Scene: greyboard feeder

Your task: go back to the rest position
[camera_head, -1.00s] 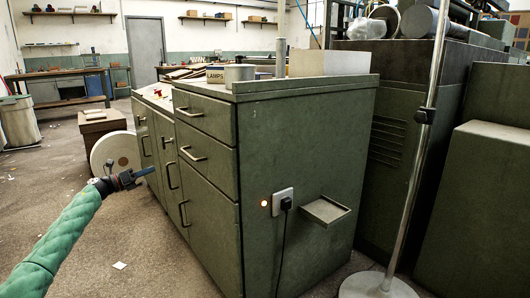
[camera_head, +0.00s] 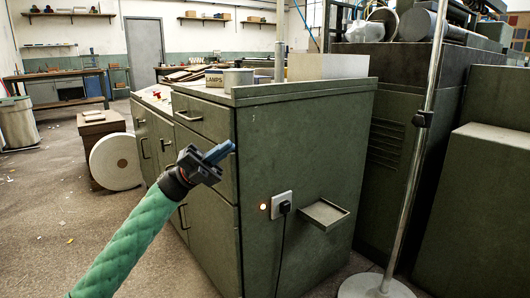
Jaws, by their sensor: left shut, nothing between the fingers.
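My left gripper (camera_head: 218,153) is at the end of my green-sleeved arm, which comes in from the lower left. Its fingers are together with nothing between them. It appears in front of the drawer fronts of the green cabinet (camera_head: 300,165), apart from any object that I can make out. The gap between the fingers and the cabinet is hard to judge. My right gripper is not in view.
The cabinet carries a LAMPS box (camera_head: 214,78), a round tin (camera_head: 239,78) and a pale board (camera_head: 328,66). Its side has a plugged socket (camera_head: 281,204) and a small shelf (camera_head: 325,214). A metal stand (camera_head: 414,150) is at right.

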